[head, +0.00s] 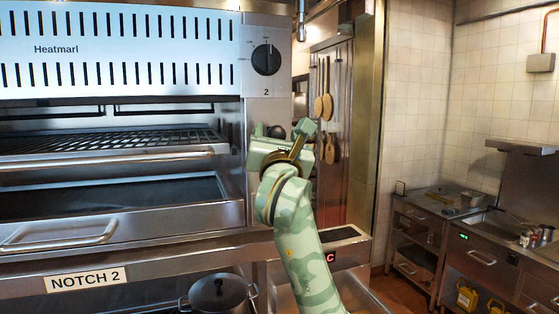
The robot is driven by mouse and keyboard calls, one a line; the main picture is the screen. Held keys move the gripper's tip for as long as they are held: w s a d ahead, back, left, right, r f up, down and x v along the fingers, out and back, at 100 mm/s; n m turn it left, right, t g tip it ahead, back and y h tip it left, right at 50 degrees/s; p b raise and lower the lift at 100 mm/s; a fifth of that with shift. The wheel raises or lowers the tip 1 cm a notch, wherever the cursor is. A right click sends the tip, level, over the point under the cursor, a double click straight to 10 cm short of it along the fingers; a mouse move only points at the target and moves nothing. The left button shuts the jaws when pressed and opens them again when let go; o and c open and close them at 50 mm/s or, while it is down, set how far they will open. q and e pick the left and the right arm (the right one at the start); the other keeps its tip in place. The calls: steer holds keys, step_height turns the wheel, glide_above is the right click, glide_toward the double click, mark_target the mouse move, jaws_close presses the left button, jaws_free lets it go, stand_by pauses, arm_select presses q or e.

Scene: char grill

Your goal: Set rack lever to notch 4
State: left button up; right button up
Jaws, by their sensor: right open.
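The grill (120,190) fills the left side, with a wire rack (110,143) under its slotted upper panel. A sign (86,280) on the lower front reads "NOTCH 2". A dark round knob (276,131), which looks like the rack lever's end, shows at the grill's right side. My right gripper (284,130) is open, with its fingertips up near that knob. The knob shows between the fingers; I cannot tell whether they touch it. The lever's shaft and slot are hidden behind the gripper. My left gripper is out of view.
A black dial (266,59) marked 2 is above the gripper. The drip tray handle (58,236) juts out at lower left. A lidded pot (218,295) stands below. Wooden utensils (323,100) hang behind. Steel counters (440,205) stand at far right.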

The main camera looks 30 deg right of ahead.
steer(key=b+v, duration=0.3)
steer(key=v, duration=1.2)
steer(key=shift+b, duration=0.3)
steer(key=shift+w+a, duration=0.1)
